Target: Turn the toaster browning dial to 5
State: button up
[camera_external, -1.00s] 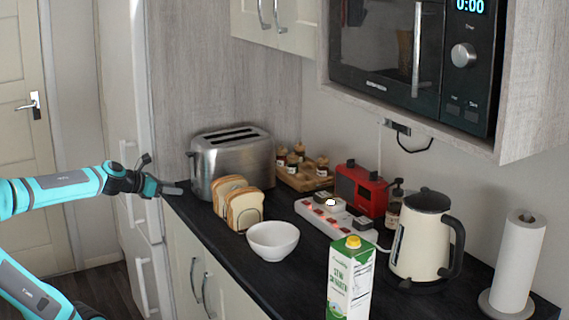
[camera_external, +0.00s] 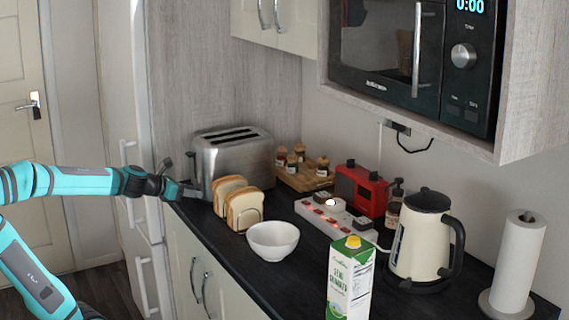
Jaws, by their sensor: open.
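The silver toaster (camera_external: 240,156) stands at the far left end of the dark counter, by the grey wood panel. Its browning dial cannot be made out; the end of the toaster facing left is mostly turned away from the camera. My gripper (camera_external: 197,191) is open at the toaster's left end, close to its lower front corner. I cannot tell whether the fingers touch the toaster or the dial. Nothing shows between the fingers at this size.
A rack of bread slices (camera_external: 240,205) stands right in front of the toaster, with a white bowl (camera_external: 272,241) beside it. Spice jars (camera_external: 299,152), a red radio (camera_external: 361,189), a power strip (camera_external: 334,217), a kettle (camera_external: 421,245) and a carton (camera_external: 350,280) fill the counter rightward.

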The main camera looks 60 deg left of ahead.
grip_shut()
jog(key=shift+d+m+y, duration=0.15)
jog(key=shift+m+y, duration=0.55)
jog(key=shift+m, duration=0.3)
grip_release()
jog(key=shift+s, duration=0.1)
jog(key=v, duration=1.7)
dwell(0.6)
jog(key=shift+s, duration=0.1)
